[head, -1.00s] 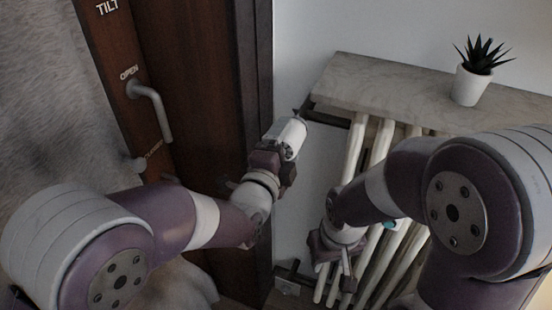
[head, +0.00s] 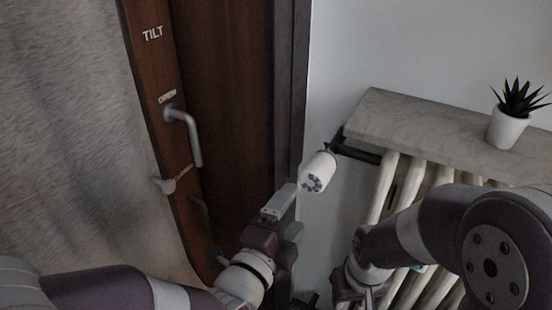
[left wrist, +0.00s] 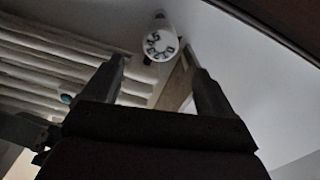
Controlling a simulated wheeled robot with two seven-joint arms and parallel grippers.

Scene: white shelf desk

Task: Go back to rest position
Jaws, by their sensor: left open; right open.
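My left gripper (head: 283,212) is in the lower middle of the head view, just below and left of a white radiator valve knob (head: 317,172). It is open and empty. In the left wrist view its two fingers (left wrist: 155,75) stand apart, and the knob (left wrist: 161,46) with dark numbers shows beyond and between their tips, apparently clear of them. My right gripper (head: 358,290) hangs low in front of the radiator. Its fingers are partly cut off by the bottom edge of the head view.
The white radiator (head: 385,190) stands under a stone shelf (head: 440,138) with a potted plant (head: 507,128) on it. A dark wooden window or door frame (head: 240,90) with a metal handle (head: 186,135) is at left. A grey furry curtain (head: 70,130) hangs at far left.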

